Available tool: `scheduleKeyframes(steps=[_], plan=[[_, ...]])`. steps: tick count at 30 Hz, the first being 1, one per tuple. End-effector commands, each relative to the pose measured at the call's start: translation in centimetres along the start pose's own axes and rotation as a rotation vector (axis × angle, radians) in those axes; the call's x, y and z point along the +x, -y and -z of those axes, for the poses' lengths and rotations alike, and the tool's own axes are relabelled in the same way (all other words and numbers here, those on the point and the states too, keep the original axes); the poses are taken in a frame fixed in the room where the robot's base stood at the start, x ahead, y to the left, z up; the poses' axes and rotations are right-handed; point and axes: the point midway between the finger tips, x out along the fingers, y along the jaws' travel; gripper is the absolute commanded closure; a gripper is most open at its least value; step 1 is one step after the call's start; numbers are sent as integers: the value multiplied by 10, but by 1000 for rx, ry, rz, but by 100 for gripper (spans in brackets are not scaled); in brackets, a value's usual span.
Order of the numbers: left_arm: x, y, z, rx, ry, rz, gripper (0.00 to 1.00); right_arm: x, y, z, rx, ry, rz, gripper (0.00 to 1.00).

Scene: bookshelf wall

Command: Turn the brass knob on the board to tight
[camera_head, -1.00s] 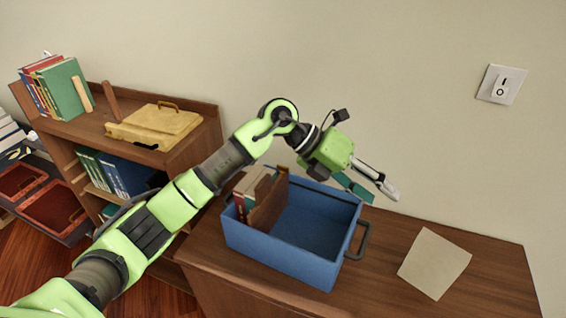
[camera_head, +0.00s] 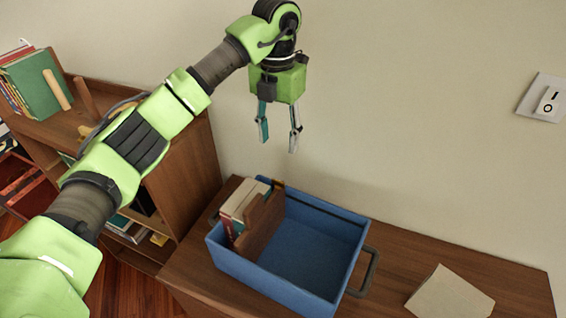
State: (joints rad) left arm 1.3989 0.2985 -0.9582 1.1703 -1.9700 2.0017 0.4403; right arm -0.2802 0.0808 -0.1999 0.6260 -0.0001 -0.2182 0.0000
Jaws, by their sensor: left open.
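I see no brass knob and no board with a knob in this view. My left gripper (camera_head: 279,142) hangs in the upper middle with its fingers pointing down. Its two fingers are apart and nothing is between them. It is above and behind the blue bin, in front of the bare wall. My left arm crosses the view from the lower left and hides part of the bookshelf. My right gripper does not show.
A blue bin (camera_head: 238,267) with books and a brown divider stands on the wooden cabinet top (camera_head: 410,262). A beige sheet (camera_head: 449,297) lies at right. A bookshelf (camera_head: 192,180) stands at left.

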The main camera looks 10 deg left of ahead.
Motion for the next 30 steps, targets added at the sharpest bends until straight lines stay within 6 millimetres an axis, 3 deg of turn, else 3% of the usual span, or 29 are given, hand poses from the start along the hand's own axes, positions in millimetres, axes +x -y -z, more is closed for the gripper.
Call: scheduleKeyframes(steps=[5,14,22,25,30], plan=[[5,-2,1,-3,-4,-6,56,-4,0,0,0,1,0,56],[59,-1,2,-3,-8,-2,56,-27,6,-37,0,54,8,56],[111,-1,2,-2,-6,-2,56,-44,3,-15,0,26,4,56],[124,-1,1,-2,-4,-2,56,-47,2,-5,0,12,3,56],[135,-2,1,-2,-2,-4,56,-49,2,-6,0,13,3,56]])
